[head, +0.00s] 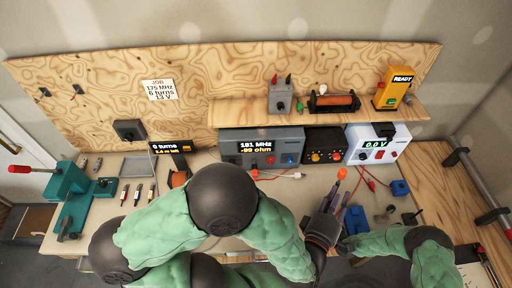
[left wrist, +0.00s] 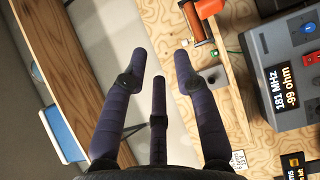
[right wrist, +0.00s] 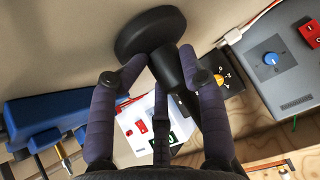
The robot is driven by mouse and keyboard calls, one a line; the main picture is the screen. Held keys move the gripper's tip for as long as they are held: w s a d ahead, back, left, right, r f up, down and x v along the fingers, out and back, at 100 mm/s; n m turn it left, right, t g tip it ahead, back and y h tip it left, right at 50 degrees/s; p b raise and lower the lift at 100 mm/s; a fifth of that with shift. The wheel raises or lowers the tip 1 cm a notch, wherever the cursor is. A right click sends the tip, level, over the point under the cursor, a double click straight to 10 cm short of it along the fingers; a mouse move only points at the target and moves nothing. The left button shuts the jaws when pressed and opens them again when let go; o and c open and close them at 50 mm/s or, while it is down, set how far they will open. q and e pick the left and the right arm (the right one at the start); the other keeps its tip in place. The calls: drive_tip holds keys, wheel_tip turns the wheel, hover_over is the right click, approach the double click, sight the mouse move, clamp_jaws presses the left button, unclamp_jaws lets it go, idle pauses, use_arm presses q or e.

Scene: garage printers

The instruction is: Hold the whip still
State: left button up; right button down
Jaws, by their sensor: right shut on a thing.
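My left gripper (head: 335,195) shows above the front of the bench in the head view. In the left wrist view it (left wrist: 160,60) is open, with a clear gap and nothing between its fingers. In the right wrist view my right gripper (right wrist: 160,75) is shut on a black stemmed piece (right wrist: 150,32) with a round disc at its end. I cannot tell whether this piece belongs to the whip. No thin whip rod shows clearly in any view. The right gripper is not clear in the head view.
An analyzer (head: 262,144) reading 181 MHz and -99 ohm, a black box (head: 323,148) and a white supply (head: 375,138) line the back. A shelf (head: 235,112) hangs above, holding an orange coil (head: 335,102). A green vise (head: 75,205) stands left. A blue piece (head: 356,219) lies beside the gripper.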

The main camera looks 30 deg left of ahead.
use_arm(q)
drive_tip(key=o, duration=0.4)
drive_tip(key=shift+f, duration=0.1)
approach(341, 177)
drive_tip(key=shift+y, duration=0.3)
drive_tip(key=shift+w+a, duration=0.15)
drive_tip(key=shift+w, duration=4.8)
